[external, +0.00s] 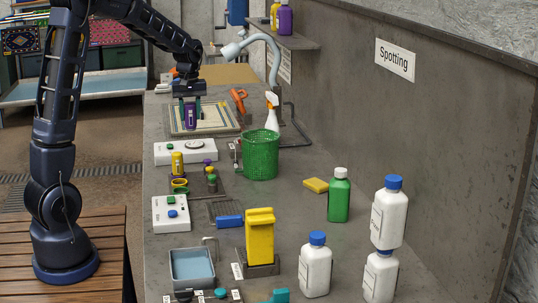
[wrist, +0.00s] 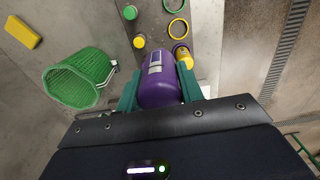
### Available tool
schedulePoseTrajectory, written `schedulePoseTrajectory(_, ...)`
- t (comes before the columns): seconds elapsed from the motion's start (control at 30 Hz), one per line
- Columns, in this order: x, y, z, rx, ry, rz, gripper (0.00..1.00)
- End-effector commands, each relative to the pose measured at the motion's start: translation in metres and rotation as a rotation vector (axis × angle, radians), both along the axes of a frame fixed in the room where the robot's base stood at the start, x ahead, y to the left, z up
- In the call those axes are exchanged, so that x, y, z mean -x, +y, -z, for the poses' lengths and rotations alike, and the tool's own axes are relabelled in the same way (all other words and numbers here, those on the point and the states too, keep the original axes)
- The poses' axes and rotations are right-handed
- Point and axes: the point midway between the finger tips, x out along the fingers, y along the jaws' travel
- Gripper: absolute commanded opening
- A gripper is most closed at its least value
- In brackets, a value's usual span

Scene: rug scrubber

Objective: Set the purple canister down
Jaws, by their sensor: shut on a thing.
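The purple canister (external: 190,116) is upright between the fingers of my gripper (external: 188,106) in the external view, over the patterned mat (external: 226,123) on the bench. In the wrist view the purple canister (wrist: 158,82) sits between the two green fingers of my gripper (wrist: 160,90), with a pale label on its side. My gripper is shut on it. I cannot tell whether its base touches the mat.
A green mesh basket (external: 261,156), a white spray bottle (external: 272,112) and an orange tool (external: 239,100) stand to the right. A white panel (external: 185,151) and a yellow canister (external: 177,164) lie nearer. A shelf (external: 262,36) overhangs behind.

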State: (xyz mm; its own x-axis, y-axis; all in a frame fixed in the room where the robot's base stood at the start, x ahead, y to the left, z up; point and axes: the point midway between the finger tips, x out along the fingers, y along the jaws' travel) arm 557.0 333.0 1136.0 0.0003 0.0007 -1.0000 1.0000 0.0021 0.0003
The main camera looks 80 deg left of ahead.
Motion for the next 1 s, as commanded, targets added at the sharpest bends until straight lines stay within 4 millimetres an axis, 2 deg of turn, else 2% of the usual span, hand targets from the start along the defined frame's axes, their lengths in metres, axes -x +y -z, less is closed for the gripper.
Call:
schedulePoseTrajectory(0.03, -0.022, -0.005, 0.001, 0.000, 0.001, 0.007, 0.12)
schedulePoseTrajectory(0.17, -0.074, -0.021, 0.001, 0.000, 0.002, 0.007, 0.12)
schedulePoseTrajectory(0.3, -0.129, -0.046, 0.002, 0.000, 0.001, 0.007, 0.12)
schedulePoseTrajectory(0.5, -0.194, -0.083, 0.005, 0.000, 0.000, 0.006, 0.12)
schedulePoseTrajectory(0.63, -0.218, -0.100, 0.006, 0.000, 0.001, 0.003, 0.12)
schedulePoseTrajectory(0.8, -0.232, -0.111, 0.011, 0.001, 0.002, 0.002, 0.12)
schedulePoseTrajectory(0.87, -0.233, -0.112, 0.017, 0.001, 0.002, 0.001, 0.12)
schedulePoseTrajectory(1.0, -0.233, -0.112, 0.045, 0.002, 0.003, 0.001, 0.12)
